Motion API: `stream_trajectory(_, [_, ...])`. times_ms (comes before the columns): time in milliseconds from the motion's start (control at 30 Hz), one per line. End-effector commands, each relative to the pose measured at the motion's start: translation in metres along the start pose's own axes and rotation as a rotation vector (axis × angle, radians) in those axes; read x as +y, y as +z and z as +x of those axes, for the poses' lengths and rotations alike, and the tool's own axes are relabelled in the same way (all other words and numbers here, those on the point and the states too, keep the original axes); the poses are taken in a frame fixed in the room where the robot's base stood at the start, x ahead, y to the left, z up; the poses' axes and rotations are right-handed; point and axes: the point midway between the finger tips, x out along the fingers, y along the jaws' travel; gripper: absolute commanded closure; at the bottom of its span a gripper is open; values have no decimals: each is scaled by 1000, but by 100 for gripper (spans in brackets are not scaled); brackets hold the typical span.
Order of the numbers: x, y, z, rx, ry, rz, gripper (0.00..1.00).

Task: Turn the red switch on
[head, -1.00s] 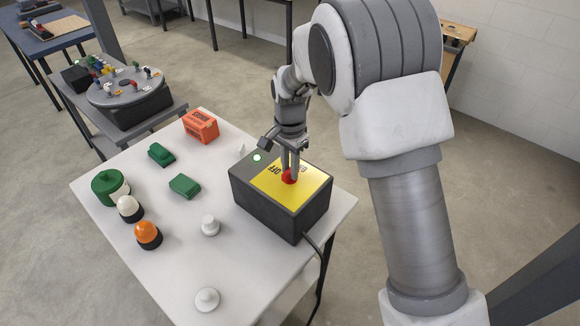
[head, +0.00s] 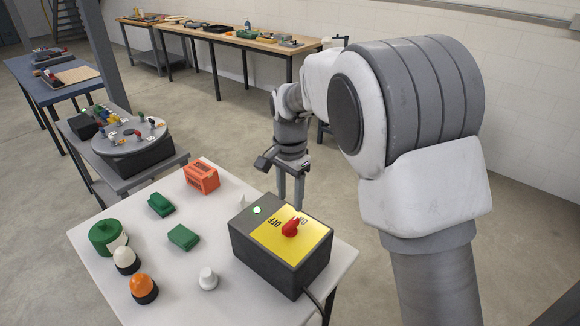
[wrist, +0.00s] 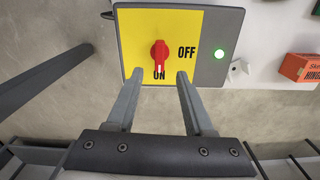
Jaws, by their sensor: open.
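The red switch (head: 291,228) is a rotary knob on the yellow plate of a dark grey box (head: 265,262). In the wrist view, the red knob (wrist: 159,56) lies lengthwise towards the ON label, partly covering it; OFF is to its right. My gripper (head: 290,200) is behind the box, apart from the knob. In the wrist view its two fingers (wrist: 158,78) are open and empty, with the knob beyond the gap between them.
The box stands at the right of a white table (head: 190,285).

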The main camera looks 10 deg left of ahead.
Motion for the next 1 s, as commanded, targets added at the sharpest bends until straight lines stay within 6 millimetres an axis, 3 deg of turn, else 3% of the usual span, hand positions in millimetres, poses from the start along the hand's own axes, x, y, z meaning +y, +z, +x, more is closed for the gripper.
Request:
stream_trajectory(33, [-1,0,-15,2,-5,0,48])
stream_trajectory(200, [-1,0,-53,2,-3,0,48])
stream_trajectory(400, [0,0,-81,1,-1,-1,48])
stream_trajectory(867, [0,0,-90,0,0,-1,48])
stream_trajectory(1000, [12,-4,-99,6,-18,-14,48])
